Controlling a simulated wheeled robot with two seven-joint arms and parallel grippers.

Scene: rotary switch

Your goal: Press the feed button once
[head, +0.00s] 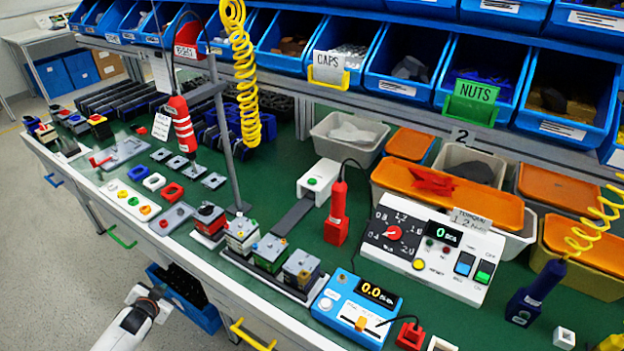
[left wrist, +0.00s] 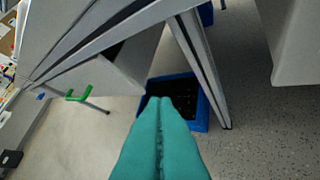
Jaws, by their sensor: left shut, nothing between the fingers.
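No label reading "feed" is legible to me. A white box with a small green button (head: 312,182) on top stands mid-bench, with a dark strip running from it toward the front. A white control panel (head: 455,285) at the right carries a red rotary knob (head: 393,232), a yellow button (head: 418,264), and blue and green switches. My left gripper (head: 150,298) is low at the left, out over the floor beyond the bench's front edge, far from these controls. In the left wrist view its teal fingers (left wrist: 162,102) are shut and empty. My right gripper is not seen.
A blue box with a display (head: 378,294) and several small blocks line the bench front. A red handheld tool (head: 337,217) stands by the white box. A yellow coiled cord (head: 243,80) hangs above. A blue floor bin (left wrist: 190,90) and a green drawer handle (left wrist: 82,95) lie near the left gripper.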

